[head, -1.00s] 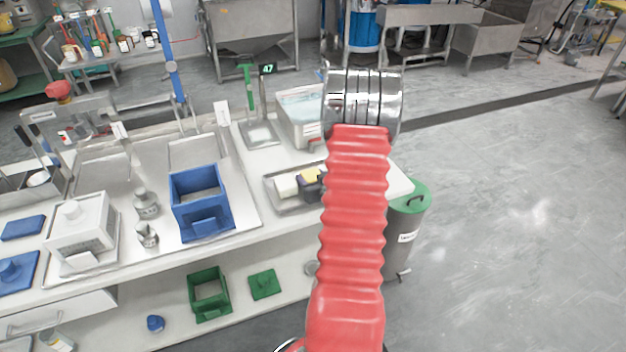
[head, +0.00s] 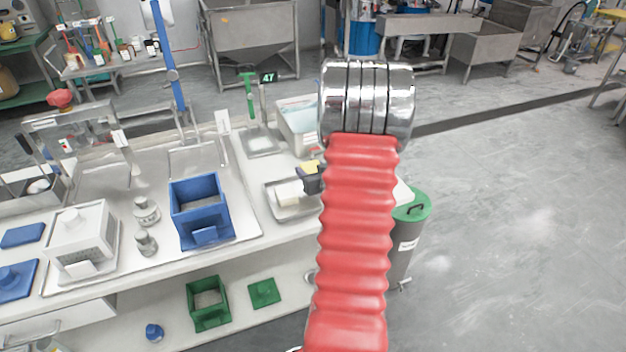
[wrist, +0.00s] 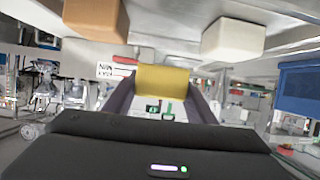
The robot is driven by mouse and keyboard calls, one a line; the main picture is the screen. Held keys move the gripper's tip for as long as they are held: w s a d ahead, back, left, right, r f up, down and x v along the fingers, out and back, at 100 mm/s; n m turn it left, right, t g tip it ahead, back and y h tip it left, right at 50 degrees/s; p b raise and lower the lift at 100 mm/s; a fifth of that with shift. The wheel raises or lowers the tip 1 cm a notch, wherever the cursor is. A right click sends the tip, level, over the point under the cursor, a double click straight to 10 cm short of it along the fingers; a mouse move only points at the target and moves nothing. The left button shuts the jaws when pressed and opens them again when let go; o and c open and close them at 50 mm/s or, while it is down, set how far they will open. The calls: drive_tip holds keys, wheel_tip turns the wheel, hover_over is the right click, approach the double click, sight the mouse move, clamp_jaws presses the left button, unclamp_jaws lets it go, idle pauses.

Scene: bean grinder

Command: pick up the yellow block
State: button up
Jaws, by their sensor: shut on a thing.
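The yellow block (wrist: 163,81) is between the two dark fingers of my gripper (wrist: 162,98) in the wrist view, and the gripper is shut on it. In the head view the yellow block (head: 309,167) shows at the dark gripper tip (head: 312,180), just left of my red arm sleeve. It is over the metal tray (head: 283,212), and the sleeve hides part of the gripper and the tray. I cannot tell the exact gap between block and tray.
A cream block (head: 289,193) is in the tray; it also shows in the wrist view (wrist: 233,39), with an orange-brown block (wrist: 96,20) on the other side. A blue open box (head: 201,213) stands left of the tray. A green-lidded bin (head: 411,205) stands right of the table.

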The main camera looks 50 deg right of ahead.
sight(311, 166)
drive_tip(key=shift+r, duration=1.6)
